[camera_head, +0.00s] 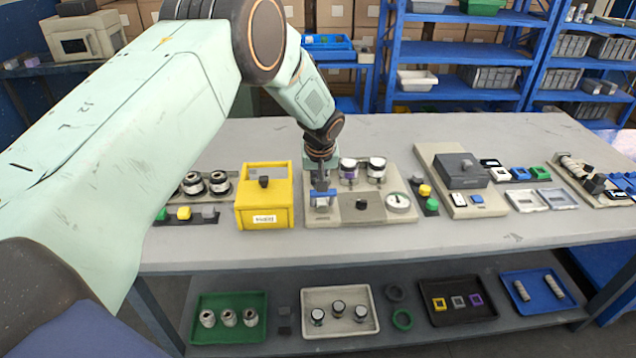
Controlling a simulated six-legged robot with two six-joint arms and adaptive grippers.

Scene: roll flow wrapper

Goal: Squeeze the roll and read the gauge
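A beige board (340,220) on the table carries two white-and-dark rolls, a left roll (348,168) with a purple band and a right roll (376,166). A round white gauge (399,202) sits at the board's right front; its reading is too small to make out. A black knob (361,204) stands left of the gauge. My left gripper (322,186) points down at a blue part (322,196) on the board's left side, left of the rolls. Its fingers are too small to show whether they are open or hold the part. My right gripper is out of view.
A yellow box (264,214) stands close left of the board. A dark grey box (461,171) on another beige board stands to the right, with small yellow and green blocks between. Trays fill the lower shelf. The table's front right is clear.

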